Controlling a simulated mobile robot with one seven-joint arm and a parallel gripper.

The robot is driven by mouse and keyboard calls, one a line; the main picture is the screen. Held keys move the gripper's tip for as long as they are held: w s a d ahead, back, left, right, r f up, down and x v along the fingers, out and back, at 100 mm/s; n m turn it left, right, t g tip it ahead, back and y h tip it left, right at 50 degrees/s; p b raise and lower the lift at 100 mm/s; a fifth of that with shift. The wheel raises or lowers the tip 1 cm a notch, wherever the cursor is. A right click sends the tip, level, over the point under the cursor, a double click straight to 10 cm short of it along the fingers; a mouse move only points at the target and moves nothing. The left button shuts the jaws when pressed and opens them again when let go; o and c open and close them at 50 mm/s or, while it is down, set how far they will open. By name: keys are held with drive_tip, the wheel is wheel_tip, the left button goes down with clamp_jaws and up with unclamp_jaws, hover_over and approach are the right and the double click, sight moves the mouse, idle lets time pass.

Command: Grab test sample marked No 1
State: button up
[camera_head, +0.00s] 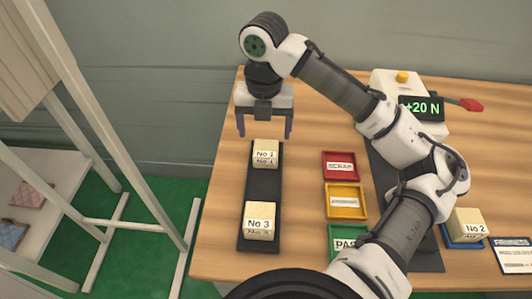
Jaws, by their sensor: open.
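A cream block (265,160) stands at the far end of a black tray (262,193). Its label is small; the top line looks like No 2 and the lower line may read No 1, so I cannot tell its number surely. A block marked No 3 (260,222) stands at the tray's near end. A block marked No 2 (467,224) sits on a blue tray at the right. My gripper (264,130) is open and empty, pointing down above and slightly behind the far block, fingers apart to its left and right.
Red (340,178), yellow (345,214) and green (347,229) labelled trays stand mid-table, the green partly behind my arm. A device with a +20 N display (421,108) and red-tipped handle is at the back right. A white frame rack (112,150) stands left of the table.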

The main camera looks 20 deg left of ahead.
sight(266, 150)
drive_tip(key=f, duration=0.3)
drive_tip(key=f+p, duration=0.1)
drive_tip(key=f, duration=0.3)
drive_tip(key=shift+s+d+f, duration=0.2)
drive_tip(key=shift+f, duration=0.05)
drive_tip(key=c, duration=1.1)
drive_tip(key=shift+o, duration=0.2)
drive_tip(key=shift+r, duration=0.15)
